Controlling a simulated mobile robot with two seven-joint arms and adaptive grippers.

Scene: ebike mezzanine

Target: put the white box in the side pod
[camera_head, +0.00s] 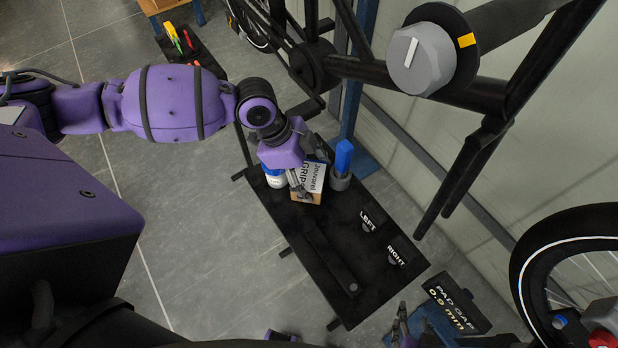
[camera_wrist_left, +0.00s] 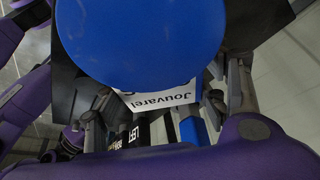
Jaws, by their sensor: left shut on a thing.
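The white box (camera_head: 310,178), printed "Jouvarel GRIPS" with a brown lower part, is at the far end of the black bench. My left gripper (camera_head: 300,182) is shut on it, its fingers partly covering it. In the left wrist view the box's white printed face (camera_wrist_left: 168,98) shows between the fingers, largely hidden by a big blue round surface (camera_wrist_left: 140,40). My right gripper seems to be at the lower edge of the head view (camera_head: 402,324); its jaw state is unclear. I cannot pick out the side pod with certainty.
A white-and-blue bottle (camera_head: 275,179) stands left of the box, and a blue-topped grey cylinder (camera_head: 342,165) stands right. A dark bike frame (camera_head: 480,95) overhangs at the right.

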